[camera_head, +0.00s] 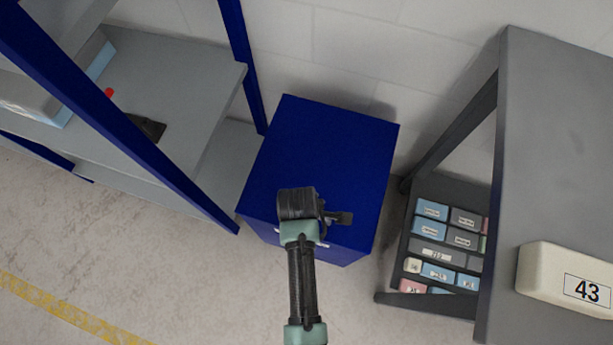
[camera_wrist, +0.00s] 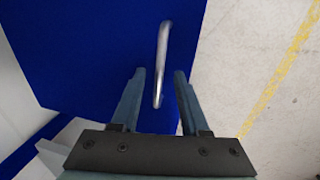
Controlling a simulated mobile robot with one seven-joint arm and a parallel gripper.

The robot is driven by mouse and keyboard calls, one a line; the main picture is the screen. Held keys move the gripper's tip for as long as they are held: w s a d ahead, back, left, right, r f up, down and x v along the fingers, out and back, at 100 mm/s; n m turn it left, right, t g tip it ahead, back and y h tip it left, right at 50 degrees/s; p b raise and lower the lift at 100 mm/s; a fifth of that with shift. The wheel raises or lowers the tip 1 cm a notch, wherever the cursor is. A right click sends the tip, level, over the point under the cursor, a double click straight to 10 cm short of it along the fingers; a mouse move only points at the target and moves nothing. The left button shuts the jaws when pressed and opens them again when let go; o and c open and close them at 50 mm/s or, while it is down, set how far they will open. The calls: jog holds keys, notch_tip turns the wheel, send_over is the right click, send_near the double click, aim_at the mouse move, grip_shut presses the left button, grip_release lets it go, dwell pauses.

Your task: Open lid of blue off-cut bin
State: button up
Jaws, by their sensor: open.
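The blue off-cut bin (camera_head: 325,145) stands on the floor against the wall in the head view, its flat lid closed. A small part of a pale handle shows low on its front, mostly hidden by my arm. In the wrist view the bin's blue face (camera_wrist: 95,45) fills the upper left, with a silver bar handle (camera_wrist: 162,60) on it. My gripper (camera_wrist: 158,85) is open, its two fingers on either side of the handle's lower end in the picture. I cannot tell whether they touch it. In the head view my gripper (camera_head: 338,218) is over the bin's front edge.
A blue-framed grey shelf (camera_head: 190,95) stands close on the left. On the right is a grey table (camera_head: 555,130) bearing a cream block marked 43 (camera_head: 560,275), with a rack of labelled blocks (camera_head: 440,240) beneath. The concrete floor (camera_head: 150,270) in front is clear, with a yellow line.

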jog(key=shift+f, duration=0.3)
grip_shut()
dwell(1.3)
